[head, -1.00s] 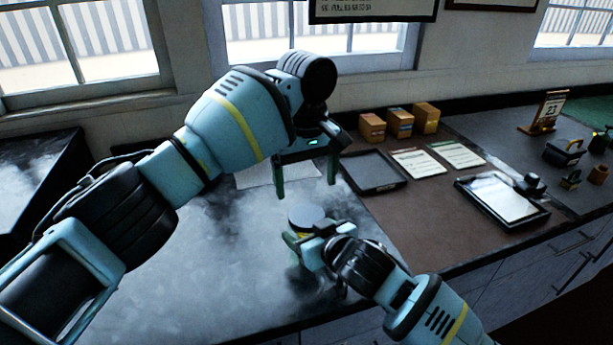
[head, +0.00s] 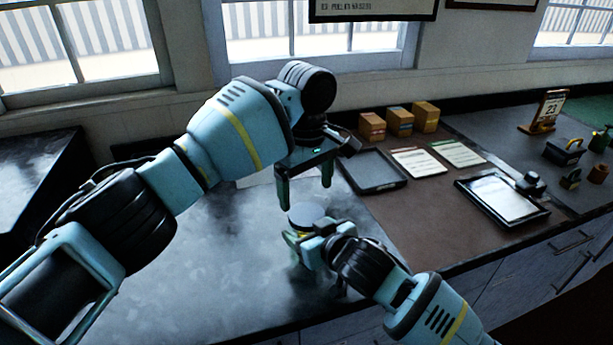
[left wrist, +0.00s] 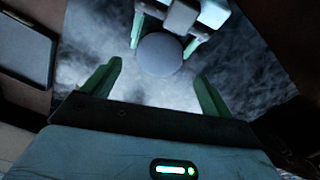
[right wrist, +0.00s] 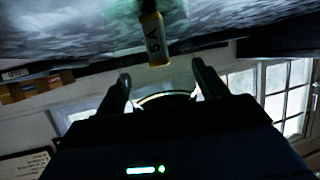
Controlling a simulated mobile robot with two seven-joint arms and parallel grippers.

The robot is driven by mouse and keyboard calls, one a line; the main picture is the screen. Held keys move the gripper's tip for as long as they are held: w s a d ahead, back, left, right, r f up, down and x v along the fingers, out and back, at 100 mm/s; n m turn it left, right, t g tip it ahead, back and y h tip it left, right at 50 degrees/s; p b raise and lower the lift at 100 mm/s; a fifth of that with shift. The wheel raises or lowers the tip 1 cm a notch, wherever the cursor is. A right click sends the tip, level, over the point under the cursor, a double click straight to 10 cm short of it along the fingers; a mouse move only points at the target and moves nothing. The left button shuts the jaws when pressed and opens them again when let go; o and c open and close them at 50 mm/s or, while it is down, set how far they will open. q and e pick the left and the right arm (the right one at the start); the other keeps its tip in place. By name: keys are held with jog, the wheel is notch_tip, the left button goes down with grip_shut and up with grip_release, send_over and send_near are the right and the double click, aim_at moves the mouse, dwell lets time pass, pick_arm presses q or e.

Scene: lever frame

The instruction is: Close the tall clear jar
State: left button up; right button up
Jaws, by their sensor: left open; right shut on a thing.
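The tall clear jar (head: 296,245) is upright over the dark counter, mostly hidden by my right gripper (head: 308,243), which is shut on it from the right. A round grey lid (head: 306,214) is on top of the jar; I cannot tell if it is fully seated. A yellow tag marked "5A" (right wrist: 154,38) shows in the right wrist view. My left gripper (head: 305,194) is open and empty, fingers pointing down, just above and behind the lid. In the left wrist view the lid (left wrist: 160,54) lies ahead, between the lines of the open fingers (left wrist: 160,74).
A black tray (head: 375,172), paper sheets (head: 417,163) and small boxes (head: 399,122) are at the back right. A tablet-like board (head: 502,197) lies farther right. The counter left of the jar (head: 190,265) is clear.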

aim_at(307, 213)
pick_arm(q)
jog(key=shift+f, duration=2.9)
jog(key=shift+c, duration=0.3)
jog(key=c, duration=0.9)
jog(key=m, duration=0.4)
jog(key=shift+m, duration=0.4)
jog(key=shift+c, duration=0.2)
jog(key=m, duration=0.5)
jog(key=o, duration=1.1)
jog(key=shift+r, duration=0.1)
